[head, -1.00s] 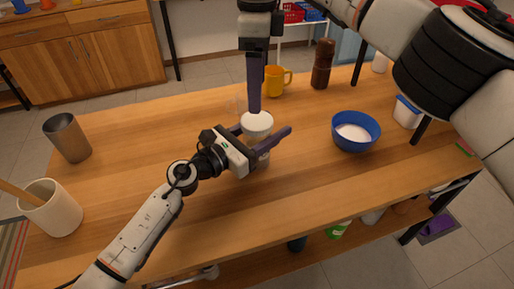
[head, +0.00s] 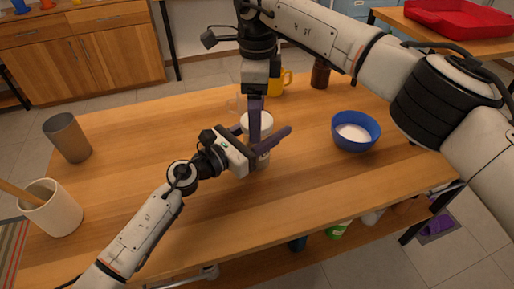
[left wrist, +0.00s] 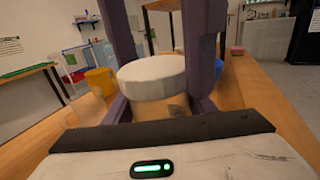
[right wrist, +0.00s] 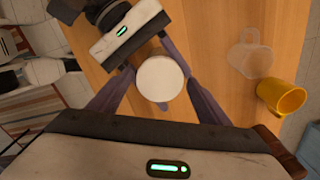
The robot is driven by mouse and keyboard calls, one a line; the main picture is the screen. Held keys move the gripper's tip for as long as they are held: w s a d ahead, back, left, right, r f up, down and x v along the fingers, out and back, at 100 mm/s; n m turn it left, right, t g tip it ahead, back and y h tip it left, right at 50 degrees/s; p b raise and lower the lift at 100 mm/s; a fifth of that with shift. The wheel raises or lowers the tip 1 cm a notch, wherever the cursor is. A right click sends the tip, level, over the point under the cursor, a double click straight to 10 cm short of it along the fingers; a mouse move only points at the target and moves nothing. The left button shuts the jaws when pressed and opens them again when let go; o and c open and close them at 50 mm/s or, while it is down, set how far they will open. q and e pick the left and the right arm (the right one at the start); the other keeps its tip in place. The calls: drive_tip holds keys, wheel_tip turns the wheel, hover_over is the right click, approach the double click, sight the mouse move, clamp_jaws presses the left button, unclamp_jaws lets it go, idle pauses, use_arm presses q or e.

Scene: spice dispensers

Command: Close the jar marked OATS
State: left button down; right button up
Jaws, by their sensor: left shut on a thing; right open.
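The jar (head: 263,160) stands on the wooden table, with a round white lid (head: 266,118) on top. I cannot read its label. In the left wrist view the lid (left wrist: 152,78) covers the top of the jar body (left wrist: 150,108); I cannot tell whether it is fully seated. My left gripper (head: 266,134) is shut on the jar body from the left side. My right gripper (head: 254,128) points down from above, open, its fingers on either side of the lid. The right wrist view shows the lid (right wrist: 160,78) between the fingers, with gaps.
A blue bowl of white contents (head: 355,132) stands to the right. A yellow mug (head: 286,82), a clear cup (right wrist: 250,58) and a dark brown grinder (head: 320,76) stand behind. A grey cup (head: 68,138) and cream crock (head: 50,208) are at left. The table front is clear.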

drive_tip(key=c, duration=1.1)
drive_tip(key=m, duration=0.5)
drive_tip(key=o, duration=1.3)
drive_tip(key=shift+c, duration=0.2)
wheel_tip(320, 180, up, 12)
use_arm(q)
drive_tip(key=c, duration=0.7)
unclamp_jaws()
